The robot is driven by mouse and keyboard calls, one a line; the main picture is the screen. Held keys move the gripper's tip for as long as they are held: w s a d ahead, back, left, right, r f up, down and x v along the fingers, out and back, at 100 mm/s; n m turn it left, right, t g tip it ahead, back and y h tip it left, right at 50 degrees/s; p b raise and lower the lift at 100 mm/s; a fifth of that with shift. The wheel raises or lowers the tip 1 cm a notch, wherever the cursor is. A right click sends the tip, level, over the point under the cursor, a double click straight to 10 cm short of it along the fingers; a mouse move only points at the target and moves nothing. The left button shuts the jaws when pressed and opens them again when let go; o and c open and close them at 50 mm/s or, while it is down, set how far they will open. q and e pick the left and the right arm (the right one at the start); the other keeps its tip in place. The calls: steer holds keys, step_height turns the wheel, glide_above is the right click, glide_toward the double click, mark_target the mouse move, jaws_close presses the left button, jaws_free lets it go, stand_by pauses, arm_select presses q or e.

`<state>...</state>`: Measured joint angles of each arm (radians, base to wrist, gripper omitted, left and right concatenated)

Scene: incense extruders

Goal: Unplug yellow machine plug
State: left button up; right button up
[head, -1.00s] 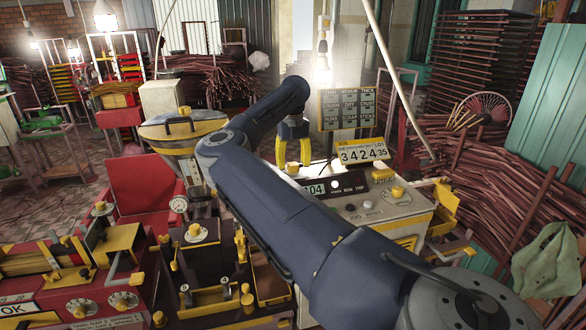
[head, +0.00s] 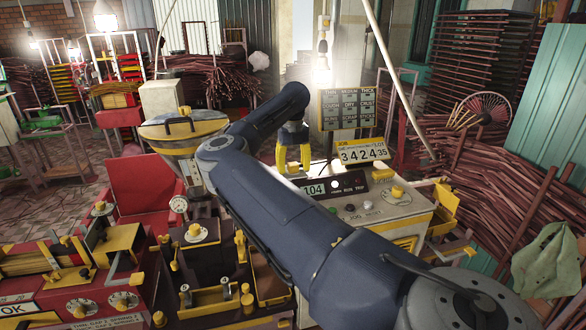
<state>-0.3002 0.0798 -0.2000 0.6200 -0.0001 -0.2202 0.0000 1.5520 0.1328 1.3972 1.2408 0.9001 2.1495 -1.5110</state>
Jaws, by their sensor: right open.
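My right arm reaches across the middle of the head view. My right gripper (head: 293,158) has yellow fingers pointing down, spread apart, with nothing seen between them. It hangs at the back left of a cream machine (head: 385,212) with yellow knobs and a "104" display (head: 314,189). A yellow plug cannot be made out for certain; the arm hides part of the machines beneath it. My left gripper does not show.
A number sign (head: 361,152) and a lettered board (head: 348,110) stand behind the cream machine. A red chair (head: 145,190) and a round-lidded drum (head: 183,130) are to the left. A red machine (head: 75,290) fills the front left. Bundled sticks (head: 490,190) crowd the right.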

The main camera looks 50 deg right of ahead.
mark_target(293, 163)
stand_by(0.6)
jaws_close()
steer(key=shift+r, duration=0.1)
stand_by(0.3)
steer(key=shift+r, duration=2.85)
steer(key=shift+r, duration=0.1)
